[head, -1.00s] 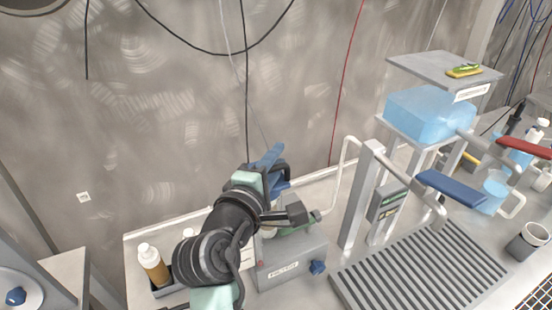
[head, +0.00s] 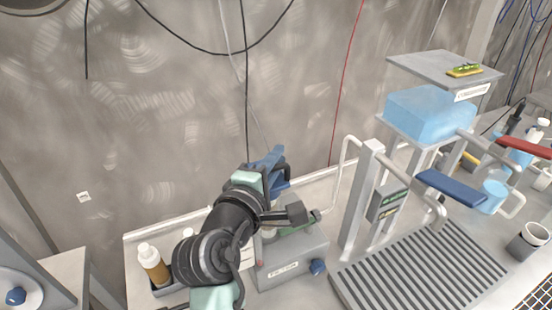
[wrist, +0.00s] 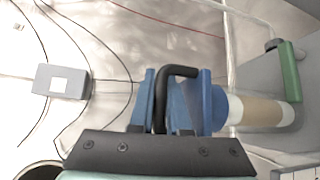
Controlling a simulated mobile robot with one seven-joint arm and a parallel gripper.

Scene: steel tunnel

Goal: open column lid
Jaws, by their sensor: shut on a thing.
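In the wrist view, the column (wrist: 262,113) is a clear tube with a tan filling, lying sideways in the picture. A round blue lid (wrist: 219,110) sits at its near end, with no clear gap between them. A black bent handle (wrist: 180,71) stands at the lid. My gripper (wrist: 178,90) has its blue fingers on either side of this handle and is shut on it. In the head view my gripper (head: 274,167) is above the grey box, and my arm hides most of the column and lid.
A grey labelled box (head: 292,262) with a blue knob stands below my gripper. A bottle (head: 153,264) is at left. A metal frame (head: 362,200) and a slatted grey tray (head: 420,272) are at right. A blue tank (head: 430,115) stands on a raised shelf.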

